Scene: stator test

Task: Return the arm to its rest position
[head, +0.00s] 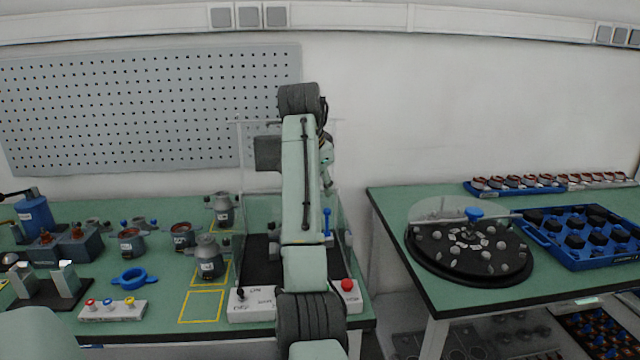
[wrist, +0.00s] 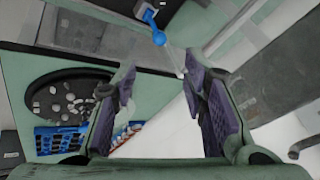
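My arm rises in the middle of the head view, its pale green links bent at the top, in front of the clear test enclosure (head: 343,235). The gripper itself is hidden behind my arm in the head view. In the wrist view my gripper (wrist: 160,95) is open, its two purple-padded fingers wide apart with nothing between them. Beyond the fingers the wrist view shows a blue handle (wrist: 153,28) and the round black turntable (wrist: 65,100).
The right table (head: 390,205) carries the turntable (head: 470,275) and a blue tray (head: 550,249). A control panel with a red button (head: 347,285) stands beside my arm.

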